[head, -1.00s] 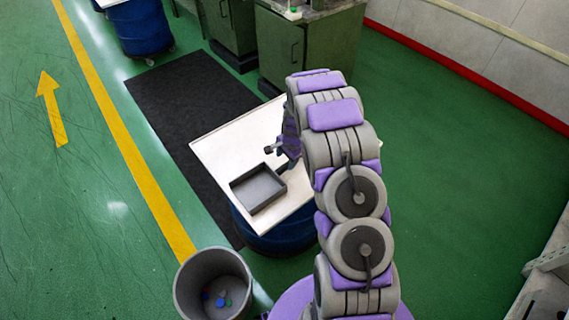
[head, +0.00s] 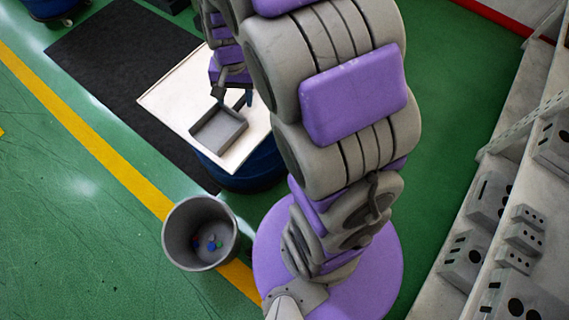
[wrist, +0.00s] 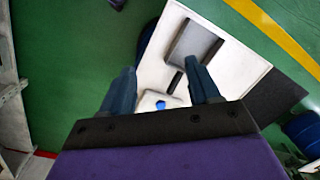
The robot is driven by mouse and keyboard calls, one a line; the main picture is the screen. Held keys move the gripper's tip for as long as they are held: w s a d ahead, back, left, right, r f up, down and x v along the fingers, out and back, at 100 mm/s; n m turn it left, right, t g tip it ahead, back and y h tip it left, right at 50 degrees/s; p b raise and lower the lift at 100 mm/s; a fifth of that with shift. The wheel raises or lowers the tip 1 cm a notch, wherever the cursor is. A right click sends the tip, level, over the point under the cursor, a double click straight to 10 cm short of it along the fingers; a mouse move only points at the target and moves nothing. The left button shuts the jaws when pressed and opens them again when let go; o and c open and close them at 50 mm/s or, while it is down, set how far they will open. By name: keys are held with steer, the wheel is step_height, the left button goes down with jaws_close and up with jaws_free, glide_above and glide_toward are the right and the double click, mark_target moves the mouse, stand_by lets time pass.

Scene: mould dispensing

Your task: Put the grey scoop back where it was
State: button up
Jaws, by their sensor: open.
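My gripper (wrist: 162,84) is open, with its two blue fingers spread wide over the white tabletop (wrist: 232,78). In the head view my gripper (head: 234,97) is at the far edge of a grey open tray-like thing (head: 219,130). The same grey thing shows beyond the fingers in the wrist view (wrist: 194,44). A short dark bar (wrist: 175,82) lies between the fingers near it; I cannot tell whether this is the scoop's handle. I cannot clearly make out a separate grey scoop. Nothing is visibly held.
A pale block with a blue spot (wrist: 161,102) lies close to my gripper's base in the wrist view. The tabletop (head: 170,98) rests on a blue drum (head: 246,172). A grey bin (head: 181,228) with small coloured pieces stands on the floor. Grey boxes (head: 464,264) line the right.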

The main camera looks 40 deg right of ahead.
steer(key=s+a+r+n+g, duration=0.1)
steer(key=s+r+n, duration=0.2)
steer(key=s, duration=0.9)
steer(key=s+a+r+n+h, duration=0.1)
steer(key=s+r+n, duration=0.3)
steer(key=s, duration=0.9)
steer(key=shift+s+a+r+g, duration=0.2)
steer(key=shift+s+a+g, duration=0.05)
steer(key=shift+a+g, duration=0.15)
